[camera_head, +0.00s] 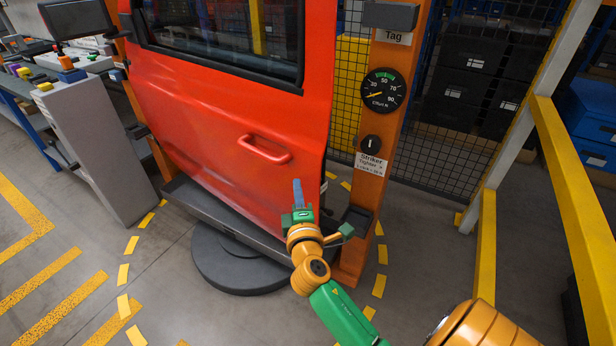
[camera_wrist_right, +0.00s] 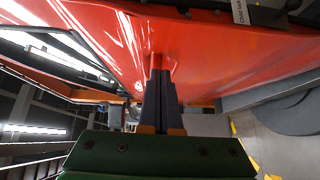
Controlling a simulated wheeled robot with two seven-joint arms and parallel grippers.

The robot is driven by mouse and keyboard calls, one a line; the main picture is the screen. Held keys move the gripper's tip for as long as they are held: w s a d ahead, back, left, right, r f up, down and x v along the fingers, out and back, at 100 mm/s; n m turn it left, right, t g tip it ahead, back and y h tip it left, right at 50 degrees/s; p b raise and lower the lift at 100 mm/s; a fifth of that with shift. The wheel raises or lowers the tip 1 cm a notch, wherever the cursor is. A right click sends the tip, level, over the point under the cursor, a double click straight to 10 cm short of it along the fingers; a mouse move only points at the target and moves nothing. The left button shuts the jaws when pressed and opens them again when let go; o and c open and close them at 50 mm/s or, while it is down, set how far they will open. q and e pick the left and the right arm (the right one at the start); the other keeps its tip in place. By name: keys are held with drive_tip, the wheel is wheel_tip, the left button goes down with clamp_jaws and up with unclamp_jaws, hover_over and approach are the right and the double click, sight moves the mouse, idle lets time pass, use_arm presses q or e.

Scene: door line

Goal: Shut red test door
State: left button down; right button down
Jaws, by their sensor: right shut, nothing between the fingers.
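The red test door (camera_head: 225,110) stands upright on a dark stand, its right edge a little apart from the orange post (camera_head: 382,130), so it appears slightly ajar. Its red pull handle (camera_head: 265,149) is on the outer panel. My right gripper (camera_head: 298,190) is shut and empty, in front of the door's lower right part, below the handle. In the right wrist view the shut fingers (camera_wrist_right: 160,75) point at the red door panel (camera_wrist_right: 215,50); whether they touch it I cannot tell. My left gripper is not in view.
The post carries a round effort gauge (camera_head: 384,90) and a striker knob (camera_head: 371,144). A round dark base (camera_head: 240,270) lies under the door. A grey cabinet (camera_head: 100,140) stands left, a yellow rail (camera_head: 570,190) right. Dashed yellow floor marks ring the stand.

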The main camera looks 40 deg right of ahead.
drive_tip(key=d, duration=0.1)
drive_tip(key=w+d, duration=0.1)
drive_tip(key=d, duration=0.2)
drive_tip(key=shift+w+d+f+p, duration=0.1)
drive_tip(key=shift+w+d+p, duration=0.05)
drive_tip(key=shift+w+p, duration=0.15)
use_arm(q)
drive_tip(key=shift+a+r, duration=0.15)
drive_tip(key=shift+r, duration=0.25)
